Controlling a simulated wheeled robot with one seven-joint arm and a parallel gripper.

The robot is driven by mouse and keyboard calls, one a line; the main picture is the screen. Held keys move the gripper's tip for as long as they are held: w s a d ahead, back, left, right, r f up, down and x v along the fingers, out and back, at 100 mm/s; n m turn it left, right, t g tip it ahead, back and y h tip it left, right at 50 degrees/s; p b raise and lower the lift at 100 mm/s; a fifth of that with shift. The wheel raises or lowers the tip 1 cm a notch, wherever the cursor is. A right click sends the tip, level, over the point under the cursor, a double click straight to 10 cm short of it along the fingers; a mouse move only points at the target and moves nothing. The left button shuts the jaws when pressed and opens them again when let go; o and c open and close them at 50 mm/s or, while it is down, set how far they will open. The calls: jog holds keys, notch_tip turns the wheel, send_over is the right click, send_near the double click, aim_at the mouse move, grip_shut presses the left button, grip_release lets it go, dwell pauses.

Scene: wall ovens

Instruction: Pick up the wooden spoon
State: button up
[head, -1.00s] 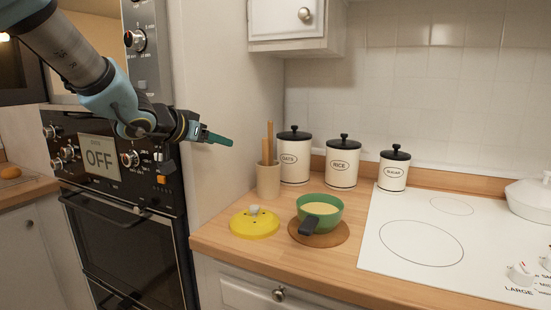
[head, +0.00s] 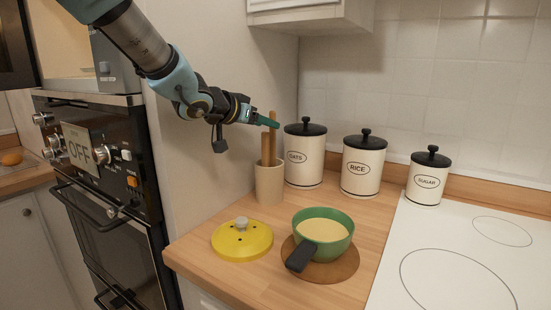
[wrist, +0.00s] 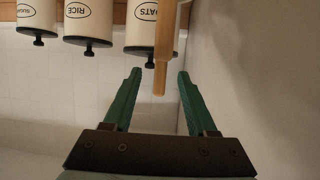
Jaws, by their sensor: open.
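The wooden spoon stands upright in a beige cup (head: 270,184) on the counter; two wooden handles show there, a taller one (head: 272,128) and a shorter one (head: 265,148), and their lower ends are hidden in the cup. I cannot tell which is the spoon. My gripper (head: 268,122) is open, with green fingers at the height of the handle tops. In the wrist view, a handle's end (wrist: 162,70) shows between the open fingertips (wrist: 158,72), not gripped; part of a second handle shows beside it.
Canisters marked OATS (head: 304,155), RICE (head: 362,166) and SUGAR (head: 428,177) stand right of the cup. A green pan (head: 340,240) on a round wooden mat (head: 335,273) and a yellow lid (head: 242,241) are in front. The wall is close behind the cup; the ovens (head: 95,150) are left.

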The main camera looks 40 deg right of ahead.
jog(key=p+x, duration=0.1)
jog(key=x, duration=0.6)
jog(key=shift+d, duration=0.4)
jog(key=shift+w+r, duration=0.1)
jog(key=shift+w, duration=0.05)
grip_shut()
